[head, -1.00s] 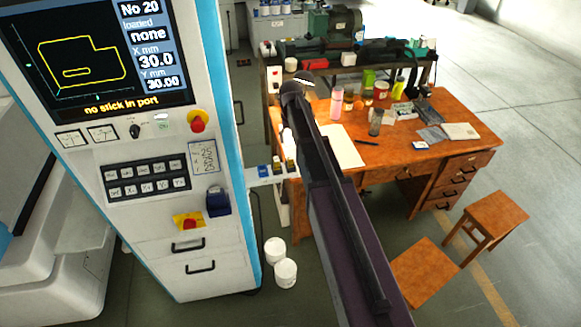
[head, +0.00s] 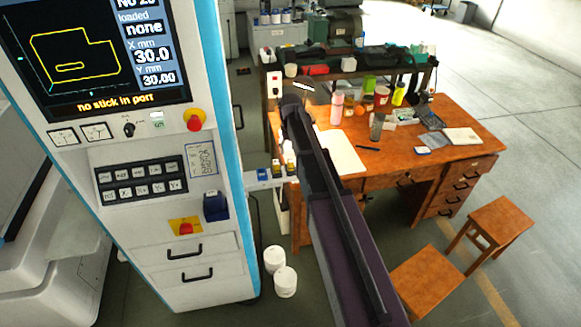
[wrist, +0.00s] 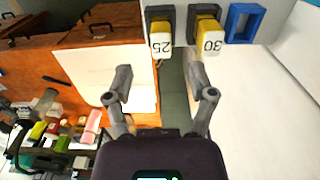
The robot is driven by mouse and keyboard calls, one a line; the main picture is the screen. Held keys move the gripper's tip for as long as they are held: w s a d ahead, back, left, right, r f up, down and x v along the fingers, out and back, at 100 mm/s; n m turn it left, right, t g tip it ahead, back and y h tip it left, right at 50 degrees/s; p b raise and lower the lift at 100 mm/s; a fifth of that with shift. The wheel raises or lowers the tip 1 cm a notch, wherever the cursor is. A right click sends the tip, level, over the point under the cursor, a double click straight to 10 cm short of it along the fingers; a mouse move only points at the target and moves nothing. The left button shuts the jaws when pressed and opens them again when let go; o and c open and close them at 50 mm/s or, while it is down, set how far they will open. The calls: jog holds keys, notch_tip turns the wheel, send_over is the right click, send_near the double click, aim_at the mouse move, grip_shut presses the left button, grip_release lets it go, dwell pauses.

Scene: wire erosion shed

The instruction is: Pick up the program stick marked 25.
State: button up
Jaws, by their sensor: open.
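The stick marked 25 (wrist: 161,42) has a yellow body and a white label end. In the wrist view it stands in a dark holder at the top, ahead of my fingertips and between them sideways. A similar stick marked 30 (wrist: 211,42) sits to its right, past my right finger. My gripper (wrist: 157,74) is open, with nothing between its fingers. In the head view, my arm hides the gripper, and both sticks show small beside the cabinet; their numbers are too small to read there.
An empty blue holder (wrist: 244,22) is right of the sticks. The white machine cabinet (head: 218,265) stands at left; its screen (head: 100,60) reads "no stick in port". A wooden desk (head: 455,160) with bottles and papers is at right. Two stools and two white tubs (head: 285,282) stand on the floor.

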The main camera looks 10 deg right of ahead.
aim_at(290, 159)
jog(key=shift+f, duration=0.15)
jog(key=shift+s+f+b, duration=0.1)
jog(key=shift+f+b, duration=2.4)
jog(key=shift+b, duration=0.1)
grip_shut()
